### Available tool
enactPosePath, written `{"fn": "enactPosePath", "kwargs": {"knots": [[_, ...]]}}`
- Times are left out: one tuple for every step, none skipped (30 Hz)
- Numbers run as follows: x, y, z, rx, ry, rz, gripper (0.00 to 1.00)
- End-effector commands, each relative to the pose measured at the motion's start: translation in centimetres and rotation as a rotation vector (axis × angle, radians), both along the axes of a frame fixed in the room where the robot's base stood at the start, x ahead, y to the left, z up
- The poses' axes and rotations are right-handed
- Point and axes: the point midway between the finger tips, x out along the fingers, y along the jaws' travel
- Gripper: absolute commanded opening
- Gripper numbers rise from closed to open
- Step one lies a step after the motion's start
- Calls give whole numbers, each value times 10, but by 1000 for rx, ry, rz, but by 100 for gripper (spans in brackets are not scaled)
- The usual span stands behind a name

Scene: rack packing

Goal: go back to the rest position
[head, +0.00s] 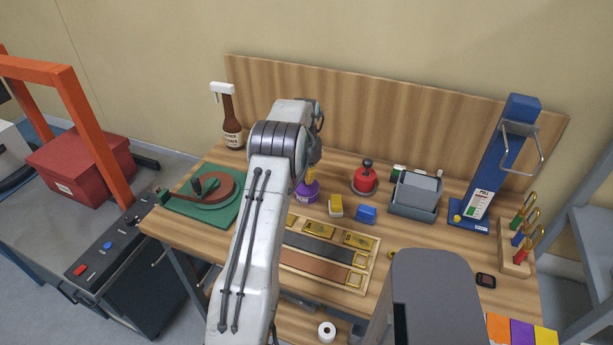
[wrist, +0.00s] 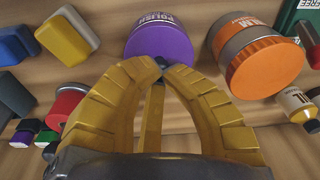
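My gripper (wrist: 165,68) has yellow ridged fingers that curve in until their tips meet. Nothing shows held between them. A thin yellow bar, which looks like a third finger, stands in the middle. In the wrist view the tips are close to the purple polish tin (wrist: 160,42); I cannot tell if they touch it. In the head view my arm reaches over the wooden bench (head: 185,229), and its bent links hide most of the gripper. The purple tin (head: 307,192) shows just right of the arm.
An orange tin (wrist: 262,68) is beside the purple one. Yellow (head: 335,206) and blue (head: 366,214) blocks, a red pot (head: 365,181) and a grey bin (head: 414,210) stand to the right. A green board (head: 223,212) and brown bottle (head: 231,125) are left. A wooden panel (head: 400,115) closes the back.

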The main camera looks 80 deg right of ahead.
Motion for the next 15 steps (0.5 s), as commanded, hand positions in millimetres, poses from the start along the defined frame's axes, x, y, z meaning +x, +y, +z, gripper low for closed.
{"fn": "enactPosePath", "kwargs": {"knots": [[0,0,2,0,0,0,0],[0,0,4,0,0,0,0],[0,0,6,0,0,0,0],[0,0,7,0,0,0,0],[0,0,9,0,0,0,0],[0,0,11,0,0,0,0],[0,0,13,-1,0,0,0],[0,0,14,-1,0,0,0],[0,0,17,-1,0,0,0],[0,0,18,-1,0,0,0],[0,0,20,-1,0,0,0],[0,0,22,-1,0,0,0],[0,0,24,-2,0,0,0],[0,0,25,-2,0,0,0],[0,0,28,-2,0,0,0]]}}
